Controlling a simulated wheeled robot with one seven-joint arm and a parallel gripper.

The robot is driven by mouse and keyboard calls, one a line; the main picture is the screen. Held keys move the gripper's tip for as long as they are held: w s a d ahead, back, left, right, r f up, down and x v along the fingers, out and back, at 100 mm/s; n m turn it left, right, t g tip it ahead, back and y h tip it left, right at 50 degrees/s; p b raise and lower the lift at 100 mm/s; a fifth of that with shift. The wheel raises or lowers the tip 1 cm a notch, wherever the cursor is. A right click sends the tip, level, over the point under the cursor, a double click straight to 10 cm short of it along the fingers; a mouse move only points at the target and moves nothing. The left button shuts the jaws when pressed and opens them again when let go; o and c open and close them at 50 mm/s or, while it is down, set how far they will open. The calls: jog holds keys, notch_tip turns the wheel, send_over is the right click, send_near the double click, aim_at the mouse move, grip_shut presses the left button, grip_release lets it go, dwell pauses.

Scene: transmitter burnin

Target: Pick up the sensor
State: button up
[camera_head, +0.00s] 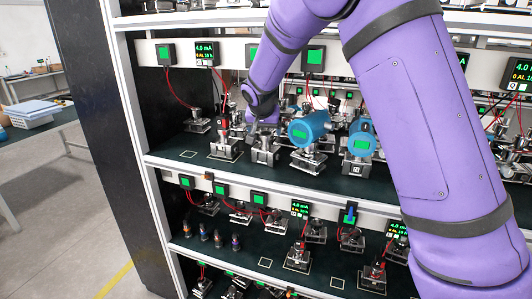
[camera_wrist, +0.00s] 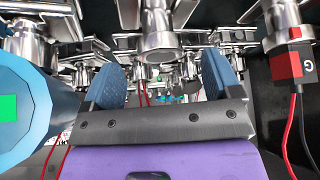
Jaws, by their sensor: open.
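My gripper (camera_head: 262,122) is at the upper shelf, over a metal fixture (camera_head: 264,152). In the wrist view, the two blue fingers of my gripper (camera_wrist: 163,78) are spread apart. A silver cylindrical part (camera_wrist: 160,38) shows just beyond the gap between them; I cannot tell if it is between the fingertips. Nothing is visibly held. Which part is the sensor is not clear from the frames. A blue round transmitter (camera_head: 308,128) with a green screen stands right of my gripper, and its housing is close at left in the wrist view (camera_wrist: 32,112).
Another blue transmitter (camera_head: 361,142) stands further right. A wired fixture (camera_head: 225,146) stands close on the left; its red and black connector (camera_wrist: 292,68) shows in the wrist view. Several small loose parts (camera_head: 218,238) stand on the lower shelf (camera_head: 250,250). My arm hides the right side.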

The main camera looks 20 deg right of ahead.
aim_at(266, 134)
jog(key=x, duration=0.5)
grip_shut()
dwell(0.3)
